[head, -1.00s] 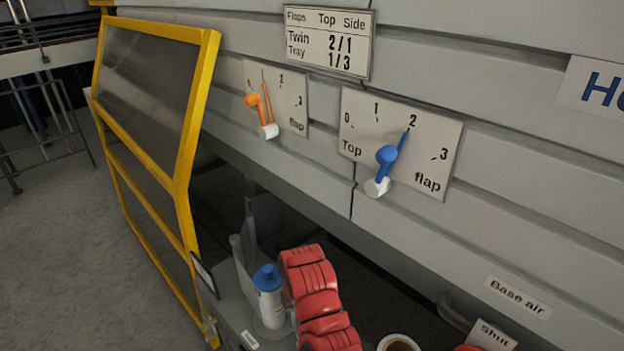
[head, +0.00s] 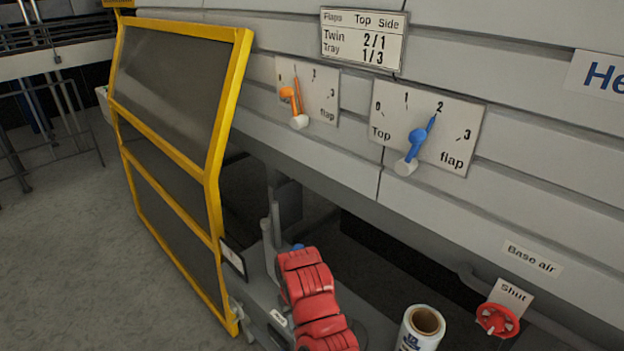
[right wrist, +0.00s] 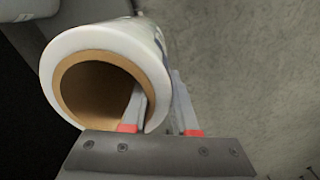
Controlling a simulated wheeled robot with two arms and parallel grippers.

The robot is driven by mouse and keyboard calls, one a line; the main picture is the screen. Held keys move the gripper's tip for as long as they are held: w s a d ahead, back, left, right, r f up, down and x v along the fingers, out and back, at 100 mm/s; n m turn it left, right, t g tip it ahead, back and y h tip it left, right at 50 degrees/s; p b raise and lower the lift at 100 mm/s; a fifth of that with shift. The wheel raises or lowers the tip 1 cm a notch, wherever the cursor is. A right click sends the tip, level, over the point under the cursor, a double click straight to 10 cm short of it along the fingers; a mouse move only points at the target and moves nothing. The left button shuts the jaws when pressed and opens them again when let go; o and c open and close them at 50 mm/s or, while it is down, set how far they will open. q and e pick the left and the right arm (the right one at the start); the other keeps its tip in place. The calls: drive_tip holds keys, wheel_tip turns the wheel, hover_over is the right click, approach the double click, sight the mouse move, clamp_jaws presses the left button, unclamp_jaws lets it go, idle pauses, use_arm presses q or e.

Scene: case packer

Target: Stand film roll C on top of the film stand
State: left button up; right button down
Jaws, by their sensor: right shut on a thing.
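My right gripper (right wrist: 160,128) is shut on the wall of a white film roll (right wrist: 153,42), with one finger inside the brown core and the other outside. The roll's open end faces the right wrist camera; no letter on it is readable. In the head view another white film roll with a blue label (head: 412,341) seems to stand upright at the bottom edge, no gripper visible on it. I cannot make out the film stand for certain. A red arm part of mine hides the area left of that roll. My left gripper is not in view.
A yellow-framed guard door (head: 215,200) stands open at left. The wall carries an orange flap lever (head: 292,100) and a blue flap lever (head: 415,145). A red valve wheel (head: 497,319) is at lower right. A blue cap (head: 297,246) shows just behind my arm.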

drive_tip(key=w+d+r+b, duration=0.2)
drive_tip(key=w+d+r, duration=0.3)
drive_tip(key=w+d, duration=0.45)
drive_tip(key=s+d+r+m+b, duration=0.1)
drive_tip(key=d+r+m+b, duration=0.3)
drive_tip(key=d+r, duration=0.5)
drive_tip(key=shift+d+r+m, duration=0.15)
drive_tip(key=shift+d+m, duration=0.15)
drive_tip(key=shift+d, duration=0.6)
